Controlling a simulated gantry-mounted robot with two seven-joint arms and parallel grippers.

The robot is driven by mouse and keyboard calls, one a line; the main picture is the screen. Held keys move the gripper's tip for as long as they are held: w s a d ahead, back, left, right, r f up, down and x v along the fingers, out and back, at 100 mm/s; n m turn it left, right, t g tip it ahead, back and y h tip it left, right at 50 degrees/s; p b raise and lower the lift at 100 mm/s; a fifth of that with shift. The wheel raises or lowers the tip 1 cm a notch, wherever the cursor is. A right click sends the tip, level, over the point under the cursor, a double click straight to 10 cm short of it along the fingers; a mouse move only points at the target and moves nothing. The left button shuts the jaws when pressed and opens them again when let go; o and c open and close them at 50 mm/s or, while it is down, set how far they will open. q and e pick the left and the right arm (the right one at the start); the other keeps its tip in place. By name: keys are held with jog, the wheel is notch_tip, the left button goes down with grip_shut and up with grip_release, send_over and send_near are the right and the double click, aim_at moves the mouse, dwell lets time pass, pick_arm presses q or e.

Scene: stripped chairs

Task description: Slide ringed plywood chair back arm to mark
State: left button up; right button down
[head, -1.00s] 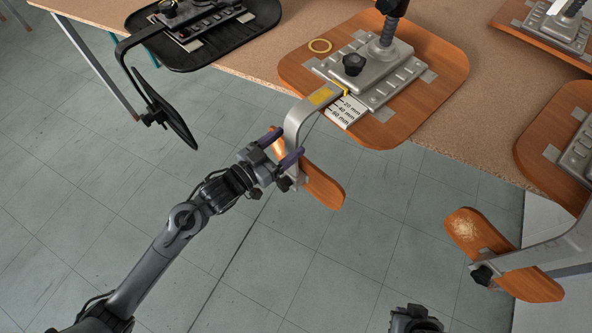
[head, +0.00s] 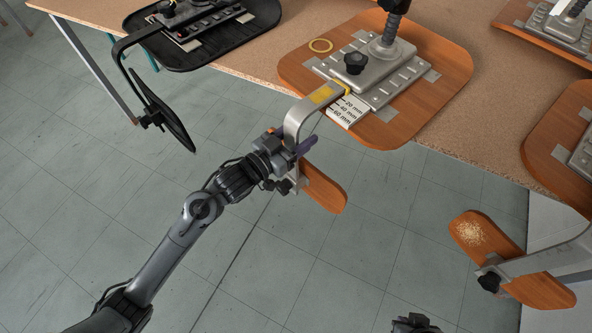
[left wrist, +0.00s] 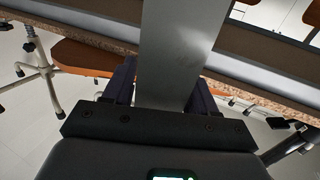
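The plywood chair seat (head: 440,62) with a ring mark (head: 320,45) lies upside down on the bench. Its grey metal back arm (head: 299,112) comes out from the clamp plate (head: 385,75), bends down past the bench edge and carries an orange back panel (head: 325,190). The arm has a yellow patch (head: 321,95) beside a white 20/40/60 mm scale (head: 346,110). My left gripper (head: 291,140) has a finger on each side of the arm's hanging part. The left wrist view shows the arm (left wrist: 180,50) between the fingers; contact is unclear. Little of my right gripper (head: 415,323) shows.
A black chair (head: 205,35) lies to the left, its back (head: 165,115) hanging over the edge. Another plywood chair's back (head: 485,245) hangs at the lower right. More wooden seats (head: 560,150) lie at the right. Open floor (head: 330,270) lies below the bench edge.

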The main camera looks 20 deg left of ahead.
pick_arm(q)
grip_shut()
